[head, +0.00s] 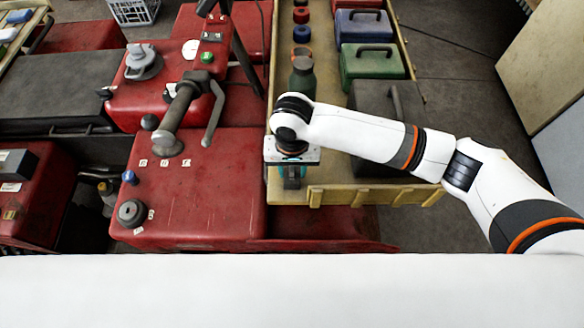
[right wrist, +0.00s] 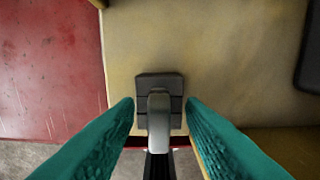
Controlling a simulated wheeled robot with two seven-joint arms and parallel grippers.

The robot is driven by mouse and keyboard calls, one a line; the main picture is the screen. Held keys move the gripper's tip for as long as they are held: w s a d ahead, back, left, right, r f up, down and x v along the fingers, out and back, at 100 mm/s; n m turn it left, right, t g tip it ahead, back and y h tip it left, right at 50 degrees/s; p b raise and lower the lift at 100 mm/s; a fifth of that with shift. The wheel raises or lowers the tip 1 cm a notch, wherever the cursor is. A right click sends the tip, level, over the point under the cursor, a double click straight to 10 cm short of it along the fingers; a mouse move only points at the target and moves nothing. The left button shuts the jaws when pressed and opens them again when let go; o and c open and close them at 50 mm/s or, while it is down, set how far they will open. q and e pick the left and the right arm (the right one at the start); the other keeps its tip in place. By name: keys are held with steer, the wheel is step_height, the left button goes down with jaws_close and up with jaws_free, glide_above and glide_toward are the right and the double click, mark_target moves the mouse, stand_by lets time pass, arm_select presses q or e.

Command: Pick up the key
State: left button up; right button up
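A dark grey block-like piece with a paler grey rounded stem (right wrist: 158,112) shows in the right wrist view; it may be the key, but I cannot tell for sure. It appears over the tan tray near its edge, between the teal fingers. My right gripper (right wrist: 160,104) is open, with one finger on each side of this piece and narrow gaps visible. In the head view my right gripper (head: 292,181) points down over the tray's front left corner, and its wrist hides what lies beneath. My left gripper is not in view.
The tan tray (head: 335,195) holds a dark green bottle (head: 302,79) just behind my gripper, plus green (head: 371,63), blue (head: 363,27) and dark grey (head: 378,110) cases. A red machine (head: 215,200) with a grey lever (head: 176,115) stands to the left.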

mark_target(292, 168)
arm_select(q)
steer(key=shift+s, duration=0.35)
arm_select(e)
jaws_close()
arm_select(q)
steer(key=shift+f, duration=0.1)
